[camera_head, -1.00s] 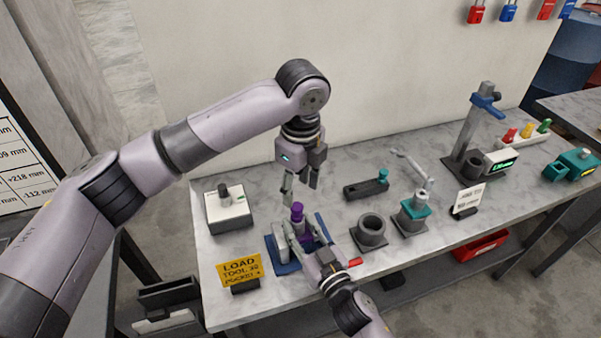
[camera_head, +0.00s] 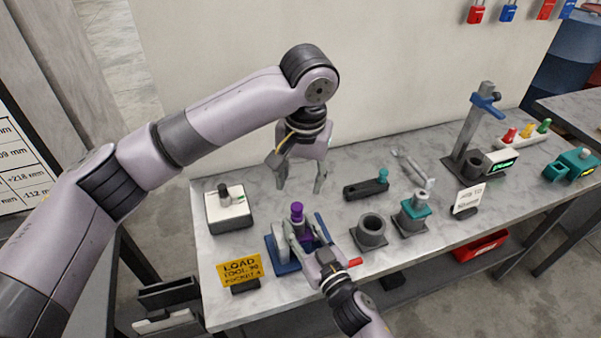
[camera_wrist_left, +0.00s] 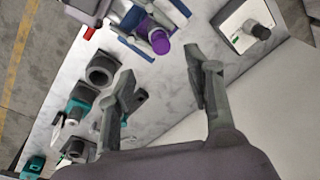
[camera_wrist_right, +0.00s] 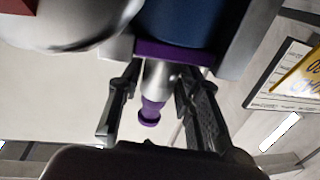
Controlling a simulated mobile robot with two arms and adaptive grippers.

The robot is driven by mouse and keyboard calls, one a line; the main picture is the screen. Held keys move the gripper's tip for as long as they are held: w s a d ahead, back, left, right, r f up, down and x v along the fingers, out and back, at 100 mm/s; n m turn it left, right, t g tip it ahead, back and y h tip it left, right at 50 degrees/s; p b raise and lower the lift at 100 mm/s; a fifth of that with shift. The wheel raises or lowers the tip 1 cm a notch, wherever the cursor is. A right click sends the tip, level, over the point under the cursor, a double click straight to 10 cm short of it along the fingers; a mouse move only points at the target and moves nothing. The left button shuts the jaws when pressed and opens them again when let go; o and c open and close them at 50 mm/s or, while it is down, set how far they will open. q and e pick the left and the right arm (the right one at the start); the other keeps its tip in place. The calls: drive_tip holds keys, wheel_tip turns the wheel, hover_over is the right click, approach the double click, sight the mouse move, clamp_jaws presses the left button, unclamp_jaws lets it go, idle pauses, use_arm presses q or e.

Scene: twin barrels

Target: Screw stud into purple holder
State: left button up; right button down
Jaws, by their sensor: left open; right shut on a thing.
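The purple holder (camera_head: 304,233) stands upright in a blue fixture (camera_head: 283,262) near the table's front left. A purple-topped stud (camera_head: 297,209) sits upright at the top of the holder; it also shows in the left wrist view (camera_wrist_left: 160,42). In the right wrist view the stud (camera_wrist_right: 150,112) is beyond a silver section and the holder's purple flange (camera_wrist_right: 172,52). My right gripper (camera_head: 304,236) comes from the front and is shut on the holder, its fingers on either side. My left gripper (camera_head: 299,188) is open and empty, just above the stud, fingers pointing down. Thread engagement is hidden.
A white box with a dark knob (camera_head: 228,208) stands left, a yellow sign (camera_head: 240,270) in front. A grey cup (camera_head: 371,232), a teal-topped holder (camera_head: 412,213) and a dark block with a teal knob (camera_head: 367,188) stand right. Clear table lies behind the fixture.

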sight(297, 207)
use_arm(q)
drive_tip(key=n, duration=0.5)
drive_tip(key=r+n, duration=0.1)
drive_tip(key=n, duration=0.2)
drive_tip(key=shift+s, duration=0.15)
drive_tip(key=f, duration=0.4)
drive_tip(key=w+f, duration=0.1)
drive_tip(key=f, duration=0.7)
drive_tip(key=shift+w+a, duration=0.3)
drive_tip(key=shift+r, duration=0.1)
clamp_jaws()
